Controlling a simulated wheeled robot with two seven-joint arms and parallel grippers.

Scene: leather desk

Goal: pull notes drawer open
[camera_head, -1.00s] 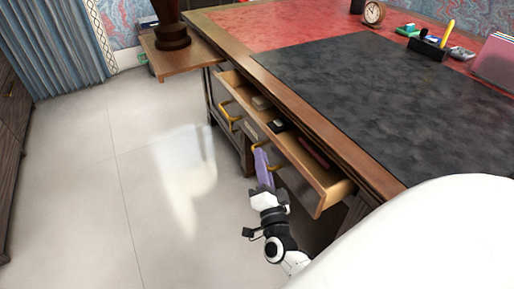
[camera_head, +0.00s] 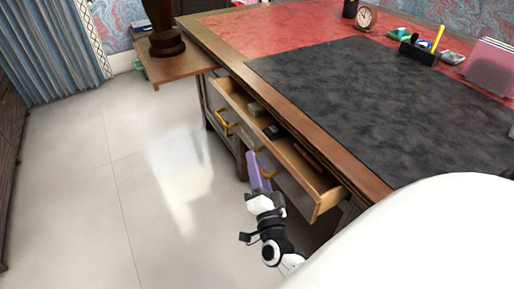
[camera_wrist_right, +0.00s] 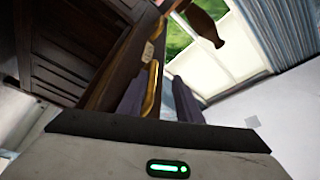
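The desk drawer (camera_head: 284,172) stands pulled out, with a wooden front, a small label plate and two brass handles. The label cannot be read. The far handle (camera_head: 223,120) is free. My right gripper (camera_head: 258,172), with purple fingers, is at the near handle (camera_head: 268,172). In the right wrist view the two fingers (camera_wrist_right: 158,100) stand apart, with the brass handle (camera_wrist_right: 153,88) between them, close to the left finger. A gap shows between the handle and the right finger. My left gripper is not in view.
Small items, including a dark box (camera_head: 273,131), lie inside the drawer. The desk (camera_head: 350,95) has a black mat, with a clock (camera_head: 366,18) and a pen holder at the back. A side shelf (camera_head: 178,66) sticks out at the far end. Floor left of the drawer is clear.

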